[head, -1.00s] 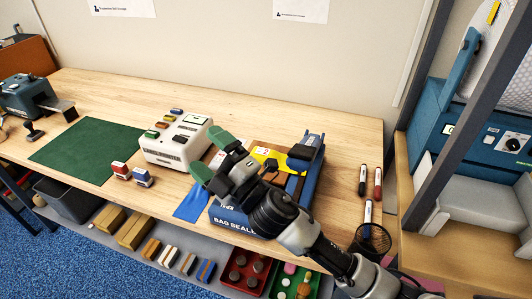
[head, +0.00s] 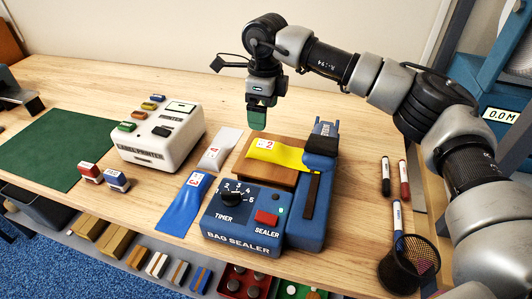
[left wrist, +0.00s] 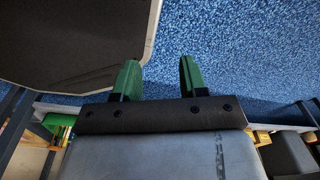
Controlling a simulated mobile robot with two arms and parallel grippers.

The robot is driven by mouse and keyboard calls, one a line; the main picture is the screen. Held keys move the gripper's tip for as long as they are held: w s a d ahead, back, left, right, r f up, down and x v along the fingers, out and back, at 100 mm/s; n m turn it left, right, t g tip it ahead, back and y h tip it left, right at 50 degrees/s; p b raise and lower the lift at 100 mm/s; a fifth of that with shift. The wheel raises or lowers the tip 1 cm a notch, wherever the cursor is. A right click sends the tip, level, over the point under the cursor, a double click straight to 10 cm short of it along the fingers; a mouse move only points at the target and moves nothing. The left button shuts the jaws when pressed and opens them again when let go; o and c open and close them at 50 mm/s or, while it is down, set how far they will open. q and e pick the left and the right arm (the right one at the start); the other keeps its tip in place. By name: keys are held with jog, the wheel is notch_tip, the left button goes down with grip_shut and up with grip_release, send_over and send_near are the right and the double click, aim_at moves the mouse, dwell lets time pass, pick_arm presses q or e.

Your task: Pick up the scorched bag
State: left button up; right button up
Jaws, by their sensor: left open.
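Three bags show in the head view. A yellow bag (head: 283,154) with a white label lies on a brown block (head: 262,174) at the bag sealer (head: 243,226), its right end by the dark sealing arm (head: 320,146). A white bag (head: 221,147) and a blue bag (head: 183,208) lie on the table to the left. I cannot make out scorch marks on any of them. My right gripper (head: 257,118) points down above the yellow bag's left end; its finger gap is not visible from this side. My left gripper (left wrist: 160,76) is open and empty over the blue floor.
A white label printer (head: 158,137) and two small stamps (head: 103,177) stand left of the bags, beside a green mat (head: 52,152). Markers (head: 395,177) and a mesh pen cup (head: 408,264) are at the right. Bins (head: 240,281) sit on the shelf below.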

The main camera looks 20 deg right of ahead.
jog(key=shift+d+f, duration=0.1)
jog(key=shift+d, duration=0.35)
send_over(265, 145)
jog(key=f, duration=0.2)
jog(key=f+p, duration=0.1)
jog(key=f, duration=0.1)
jog(key=shift+d, duration=0.35)
jog(key=shift+f, duration=0.35)
jog(key=f, duration=0.1)
jog(key=f+p, duration=0.1)
jog(key=f, duration=0.2)
jog(key=shift+a+f, duration=0.15)
jog(key=shift+a, duration=0.25)
jog(key=shift+f+p, duration=0.3)
jog(key=shift+f, duration=0.1)
pick_arm(q)
jog(key=shift+s+r, duration=0.25)
jog(key=shift+r, duration=0.3)
jog(key=shift+s+r, duration=0.2)
jog(key=shift+r, duration=0.35)
pick_arm(e)
jog(key=shift+c, duration=1.4)
pick_arm(q)
jog(key=shift+s+a, duration=0.1)
jog(key=shift+s, duration=0.25)
pick_arm(e)
jog(key=c, duration=0.8)
